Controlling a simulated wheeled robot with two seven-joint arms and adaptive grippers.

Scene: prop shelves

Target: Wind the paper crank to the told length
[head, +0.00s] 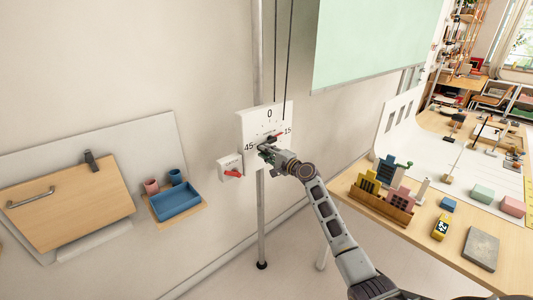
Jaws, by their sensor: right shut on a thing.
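A white dial panel (246,128) with the marks 0, 15 and 45 hangs on a metal post by the wall. A dark crank (272,138) with a red tip sits at its middle; the red tip points right, towards the 15 mark. My right gripper (266,152) is at the panel's lower part, shut on what looks like the crank's handle, though the fingers hide the held part. A pale green paper sheet (375,40) hangs above, to the right of the panel. My left gripper is not in view.
A small white box with a red lever (232,173) is just left below the panel. A wall board carries a wooden door (70,200) and a blue tray (176,201). A table (405,245) with blocks and a model city stands at the right.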

